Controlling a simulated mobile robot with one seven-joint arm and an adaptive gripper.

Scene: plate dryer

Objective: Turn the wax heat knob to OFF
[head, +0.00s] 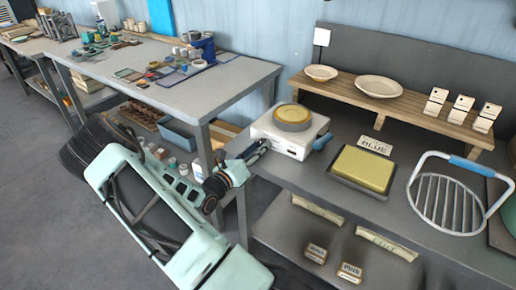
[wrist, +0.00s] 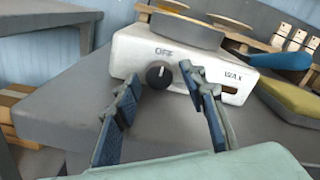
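The wax heater is a white box (wrist: 140,62) marked OFF and WAX on its front, with a round pan (wrist: 188,30) on top. It also shows in the head view as a white box (head: 270,137) on the right-hand bench. Its black round knob (wrist: 158,74) sits on the front face below the OFF mark, with a pale pointer line on it. My gripper (wrist: 160,82) is open. Its two blue-padded fingers reach toward the heater's front, one on each side of the knob in the wrist view. I see no contact with the knob. In the head view my gripper (head: 254,153) is at the heater's left front.
A yellow block in a dark tray (head: 344,182) and a BLUE sign (head: 375,145) are right of the heater. A wire rack with a blue handle (head: 447,204) lies farther right. A wooden shelf (head: 345,92) with bowls stands behind. The left bench (head: 235,82) is separate.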

